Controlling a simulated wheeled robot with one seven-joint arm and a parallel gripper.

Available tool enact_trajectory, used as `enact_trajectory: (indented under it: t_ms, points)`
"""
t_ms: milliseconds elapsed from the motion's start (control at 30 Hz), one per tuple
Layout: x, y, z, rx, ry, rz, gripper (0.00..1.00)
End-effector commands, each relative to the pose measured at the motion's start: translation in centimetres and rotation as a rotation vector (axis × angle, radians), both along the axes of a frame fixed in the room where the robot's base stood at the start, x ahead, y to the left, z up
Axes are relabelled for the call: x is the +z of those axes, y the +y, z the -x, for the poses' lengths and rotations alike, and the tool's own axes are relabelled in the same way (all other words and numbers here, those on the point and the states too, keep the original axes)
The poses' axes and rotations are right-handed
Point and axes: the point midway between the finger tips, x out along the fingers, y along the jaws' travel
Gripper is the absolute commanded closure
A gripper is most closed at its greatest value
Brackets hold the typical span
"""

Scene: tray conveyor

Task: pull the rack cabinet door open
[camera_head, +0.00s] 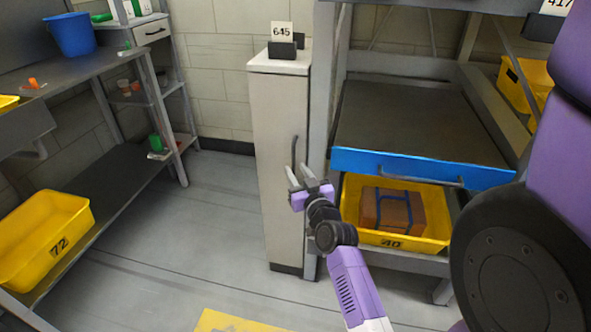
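The rack cabinet is a tall narrow white unit, and its front door (277,125) faces me and looks closed. A dark vertical handle (295,150) sits near the door's right edge. My gripper (296,177) is at the handle's lower part, in front of the door. Its two fingers look apart, with a gap between them. I cannot tell whether the fingers touch the handle or whether the handle is between them. My purple and black arm reaches in from the lower right.
Right of the cabinet, a rack holds a blue-fronted drawer (422,169) above a yellow bin (437,229) with a brown box (392,210). Shelving with a yellow bin (42,240) and blue bucket (70,36) stands left. The floor (195,240) before the cabinet is clear.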

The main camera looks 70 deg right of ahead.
Motion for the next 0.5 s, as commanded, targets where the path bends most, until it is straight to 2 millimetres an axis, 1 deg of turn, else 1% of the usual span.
enact_trajectory:
  t_ms: [33,133,433,467,500]
  points:
    - [0.09,-0.45,-0.29,-0.001,0.000,0.001,0.68]
    - [0.04,-0.93,-0.64,-0.001,0.002,0.001,0.68]
    - [0.01,-1.07,-0.83,0.000,0.001,0.001,0.68]
    - [0.01,-1.07,-0.83,0.000,0.001,0.001,0.70]
    - [0.01,-1.07,-0.84,0.000,0.001,0.001,0.77]
